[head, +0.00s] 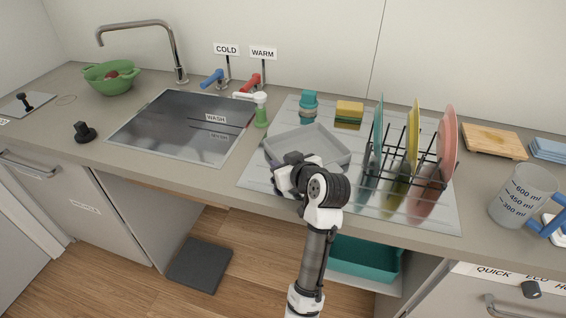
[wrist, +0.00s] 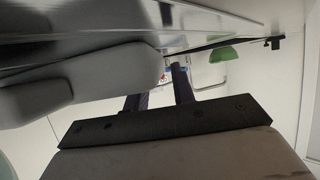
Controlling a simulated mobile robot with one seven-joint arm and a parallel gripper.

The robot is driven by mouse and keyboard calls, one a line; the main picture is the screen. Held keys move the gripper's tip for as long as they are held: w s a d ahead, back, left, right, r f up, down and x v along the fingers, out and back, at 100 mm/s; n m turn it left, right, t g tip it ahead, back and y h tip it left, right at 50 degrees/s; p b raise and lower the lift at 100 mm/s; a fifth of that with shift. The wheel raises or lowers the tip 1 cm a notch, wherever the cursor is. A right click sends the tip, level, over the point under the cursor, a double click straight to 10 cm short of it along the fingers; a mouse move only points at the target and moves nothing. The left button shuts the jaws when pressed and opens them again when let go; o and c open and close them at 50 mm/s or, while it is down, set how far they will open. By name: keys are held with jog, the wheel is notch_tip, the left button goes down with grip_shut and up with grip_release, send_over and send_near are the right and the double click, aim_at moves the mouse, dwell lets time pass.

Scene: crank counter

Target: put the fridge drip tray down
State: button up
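The fridge drip tray (head: 312,143) is a shallow grey rectangular tray over the drainboard (head: 262,180) in the head view. It looks roughly level; contact under it is hidden. My gripper (head: 279,162) is at its front left corner. In the wrist view, a large grey shape, apparently the tray (wrist: 85,75), fills the left. My two dark fingers (wrist: 160,88) stand apart with a light gap between them.
A dish rack (head: 408,162) with plates stands right of the tray. A yellow sponge (head: 349,108) and a teal-topped item (head: 309,100) sit behind it. The sink (head: 182,127) is left, with a green bottle (head: 261,112) between.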

jog(key=shift+s+f, duration=0.1)
jog(key=shift+f, duration=0.6)
jog(key=shift+r+p, duration=0.45)
jog(key=shift+r, duration=0.15)
jog(key=shift+s+d+r, duration=0.1)
jog(key=shift+s+d, duration=0.1)
jog(key=shift+d, duration=0.05)
jog(key=v, duration=0.3)
jog(key=b+v, duration=0.1)
jog(key=v, duration=0.7)
jog(key=shift+r+b, duration=0.4)
jog(key=shift+r, duration=0.1)
jog(key=shift+a, duration=0.1)
